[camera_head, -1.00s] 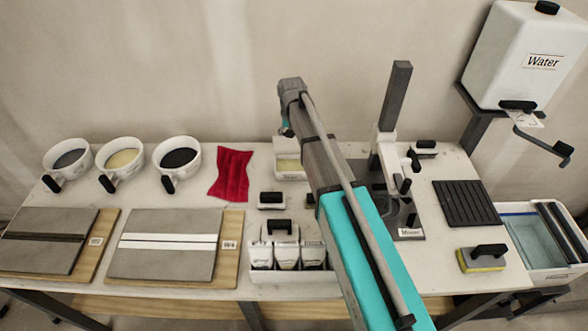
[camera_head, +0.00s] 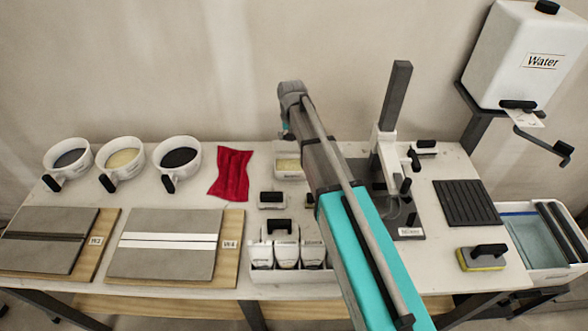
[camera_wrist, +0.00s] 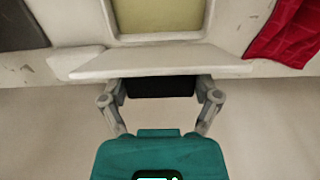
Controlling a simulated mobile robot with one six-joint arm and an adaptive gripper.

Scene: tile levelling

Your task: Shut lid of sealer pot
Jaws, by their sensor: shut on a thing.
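The sealer pot is a small white box with yellowish contents (camera_head: 289,168), at the back of the table beside my arm. Its opening also shows at the top of the wrist view (camera_wrist: 160,20), uncovered. The white lid (camera_wrist: 160,62) is along the pot's wall-side edge, seen nearly edge-on; its exact tilt is hard to tell. My gripper (camera_wrist: 160,88) is shut on the lid's black handle (camera_wrist: 160,89), one finger on each side. In the head view the handle is hidden and my gripper shows only partly.
A red cloth (camera_head: 232,173) lies left of the pot. A small black-handled block (camera_head: 271,200) and a white caddy (camera_head: 290,276) stand nearer the front. A dark upright stand (camera_head: 394,100) rises right of my arm. The wall is close behind the table.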

